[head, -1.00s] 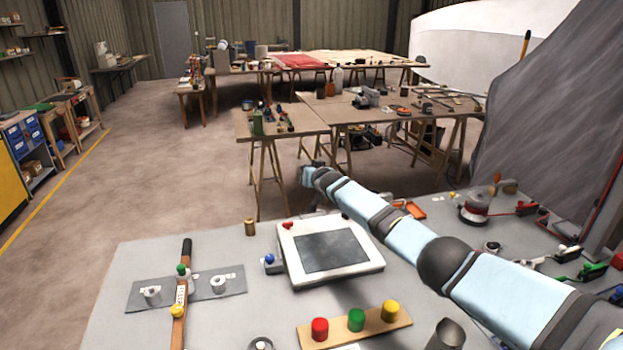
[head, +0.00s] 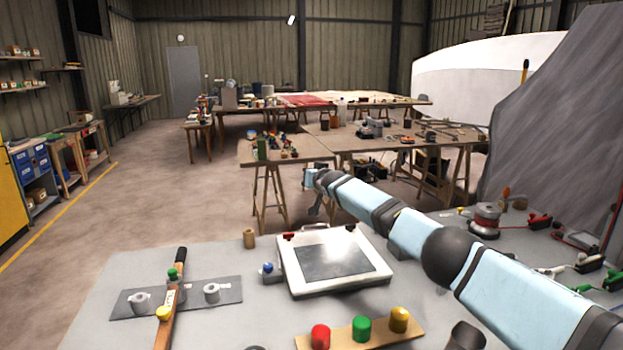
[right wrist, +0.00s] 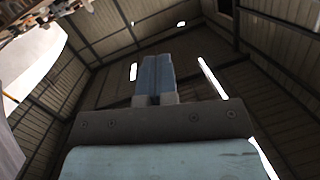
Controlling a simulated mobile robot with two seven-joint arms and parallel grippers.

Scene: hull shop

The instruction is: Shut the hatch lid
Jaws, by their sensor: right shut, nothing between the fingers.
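The hatch (head: 294,284) is a white square frame on the grey bench. Its lid (head: 345,262), with a dark panel, lies flat or nearly flat on it; I cannot tell whether it is fully seated. My right gripper (head: 309,174) is above and beyond that edge, apart from the lid. In the right wrist view its blue fingers (right wrist: 156,72) are together and empty, facing the shed wall and roof. My left gripper is not in view.
A blue knob (head: 268,268) sits left of the hatch, and a small brass cylinder (head: 249,238) behind it. A wooden strip (head: 372,338) with red, green and yellow buttons is in front. A bar with a dark grip (head: 180,262) crosses a grey plate at left.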

